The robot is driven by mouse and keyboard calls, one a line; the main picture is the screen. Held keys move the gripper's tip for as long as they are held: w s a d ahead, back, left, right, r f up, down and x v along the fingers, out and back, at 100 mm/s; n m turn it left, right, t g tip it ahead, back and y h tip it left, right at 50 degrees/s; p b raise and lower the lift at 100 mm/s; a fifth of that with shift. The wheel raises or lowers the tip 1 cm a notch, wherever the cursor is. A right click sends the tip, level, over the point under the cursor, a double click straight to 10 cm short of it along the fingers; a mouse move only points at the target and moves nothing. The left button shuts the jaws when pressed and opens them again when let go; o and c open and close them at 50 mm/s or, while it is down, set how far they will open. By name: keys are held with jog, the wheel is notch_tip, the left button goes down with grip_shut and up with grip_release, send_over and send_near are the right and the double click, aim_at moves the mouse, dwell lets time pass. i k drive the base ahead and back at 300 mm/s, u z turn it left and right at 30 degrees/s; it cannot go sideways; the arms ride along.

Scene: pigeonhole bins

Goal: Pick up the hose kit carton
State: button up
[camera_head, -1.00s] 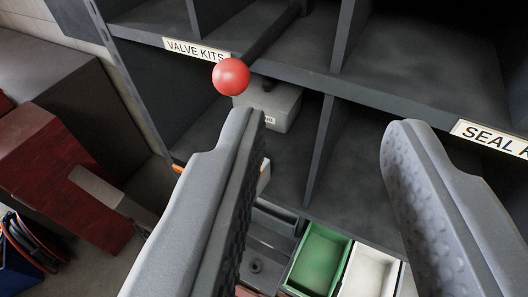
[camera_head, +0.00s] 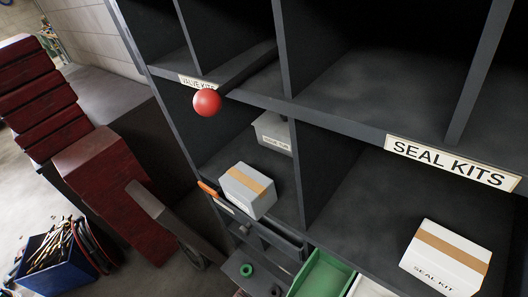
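No carton in view can be read as a hose kit. A white carton with a tan tape strip (camera_head: 247,191) sits at the front of the left bin, and I see no readable print on it. Behind it is a grey box (camera_head: 271,128) with a small label too unclear to read. A white carton marked SEAL KIT (camera_head: 446,258) sits in the right bin below the SEAL KITS label (camera_head: 451,163). My gripper does not show in the camera view now.
A red ball knob (camera_head: 207,102) on a dark lever sticks out before the VALVE KITS label (camera_head: 197,82). A dark upright divider parts the bins. Below are a green tray (camera_head: 322,276) and small parts. Red cases (camera_head: 105,180) and a blue crate (camera_head: 50,262) stand left.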

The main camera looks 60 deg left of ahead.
aim_at(253, 192)
jog(key=u, duration=0.05)
jog(key=k, duration=1.25)
jog(key=u, duration=0.8)
jog(key=i, duration=1)
